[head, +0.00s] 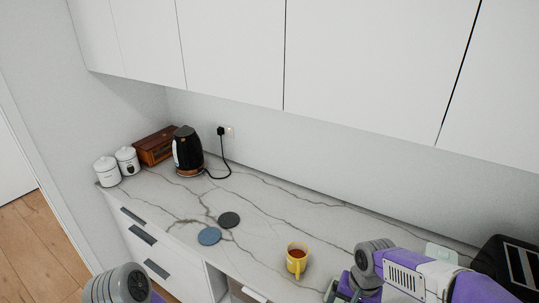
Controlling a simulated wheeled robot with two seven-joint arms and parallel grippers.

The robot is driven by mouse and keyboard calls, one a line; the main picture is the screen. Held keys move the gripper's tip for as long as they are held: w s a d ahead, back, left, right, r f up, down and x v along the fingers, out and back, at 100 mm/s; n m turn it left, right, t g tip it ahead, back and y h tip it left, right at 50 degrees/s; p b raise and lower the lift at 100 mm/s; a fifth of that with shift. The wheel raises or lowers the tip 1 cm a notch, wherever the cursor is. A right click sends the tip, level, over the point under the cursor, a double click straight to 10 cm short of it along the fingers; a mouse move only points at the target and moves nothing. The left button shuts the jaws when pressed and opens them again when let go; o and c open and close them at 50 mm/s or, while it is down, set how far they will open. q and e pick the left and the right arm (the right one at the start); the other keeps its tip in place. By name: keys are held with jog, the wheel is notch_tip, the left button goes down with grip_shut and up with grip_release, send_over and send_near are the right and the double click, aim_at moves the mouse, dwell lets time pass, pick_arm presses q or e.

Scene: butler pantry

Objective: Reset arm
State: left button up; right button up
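My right arm comes in from the lower right. The part of my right gripper (345,291) that shows is at the bottom edge, over the counter's front, and is cut off. I cannot tell whether it is open or shut. It is right of a yellow mug (296,266) with a dark reddish-brown drink in it, and apart from it.
The marble counter (270,220) holds a blue coaster (209,236), a dark coaster (229,219), a black kettle (187,152), a wooden box (154,147) and two white canisters (107,171). A black appliance (508,265) stands at the right. White cabinets (370,60) hang above.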

pick_arm(q)
notch_tip(320, 180, down, 9)
jog(key=b, duration=0.8)
jog(key=shift+w+r, duration=0.15)
pick_arm(e)
jog(key=s+a+f+n+y, duration=0.1)
jog(key=s+a+f, duration=0.2)
jog(key=f, duration=0.9)
jog(key=s+a+f+y, duration=0.1)
jog(key=s+a+f, duration=0.3)
jog(key=f, duration=0.8)
jog(key=s+a+f+n+y, duration=0.1)
jog(key=s+a+f, duration=0.2)
jog(key=f, duration=0.9)
jog(key=shift+s+a+f+n+t, duration=0.2)
jog(key=shift+s+n+t, duration=0.1)
jog(key=shift+s, duration=0.5)
